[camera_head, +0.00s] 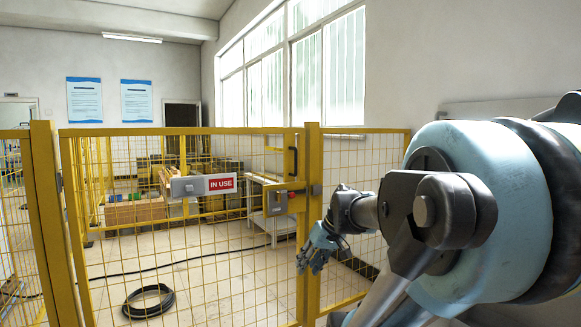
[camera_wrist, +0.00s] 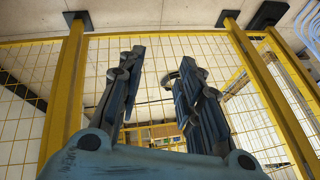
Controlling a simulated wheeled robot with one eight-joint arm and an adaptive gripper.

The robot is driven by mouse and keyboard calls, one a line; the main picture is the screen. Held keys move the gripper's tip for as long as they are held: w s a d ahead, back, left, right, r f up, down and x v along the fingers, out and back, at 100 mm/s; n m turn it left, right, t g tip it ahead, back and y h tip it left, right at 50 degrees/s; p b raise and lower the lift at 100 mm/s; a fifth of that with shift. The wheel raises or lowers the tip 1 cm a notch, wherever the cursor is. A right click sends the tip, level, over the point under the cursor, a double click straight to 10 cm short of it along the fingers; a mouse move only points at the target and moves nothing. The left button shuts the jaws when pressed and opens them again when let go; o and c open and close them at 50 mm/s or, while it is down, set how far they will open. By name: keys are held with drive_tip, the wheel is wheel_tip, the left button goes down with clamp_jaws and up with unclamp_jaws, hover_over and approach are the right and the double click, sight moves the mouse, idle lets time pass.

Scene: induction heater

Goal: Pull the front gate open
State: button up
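The yellow mesh front gate (camera_head: 180,131) spans the middle of the head view between two yellow posts, and looks closed. A black upright handle (camera_head: 292,162) is at its upper right edge. My gripper (camera_head: 306,264) is lower than the handle and lock box, in front of the right post, apart from both. In the wrist view my gripper (camera_wrist: 162,65) has its two fingers spread with nothing between them; yellow mesh and posts (camera_wrist: 64,95) show behind. The handle cannot be made out there.
A grey box with a red "IN USE" sign (camera_head: 222,184) is on the gate's mesh. Fixed mesh fence (camera_head: 362,145) continues to the right. Behind the gate lie a coiled black hose (camera_head: 150,312), a small table (camera_head: 270,222) and wooden crates (camera_head: 135,212).

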drive_tip(key=w+a+r+n+t+y, duration=0.2)
drive_tip(key=w+r+y, duration=0.1)
drive_tip(key=w+r, duration=0.6)
drive_tip(key=n+t+y, duration=0.2)
drive_tip(key=t+y, duration=0.1)
drive_tip(key=t, duration=0.6)
approach(295, 157)
drive_tip(key=x, duration=1)
drive_tip(key=shift+w+d+f, duration=0.15)
drive_tip(key=shift+w, duration=0.25)
clamp_jaws()
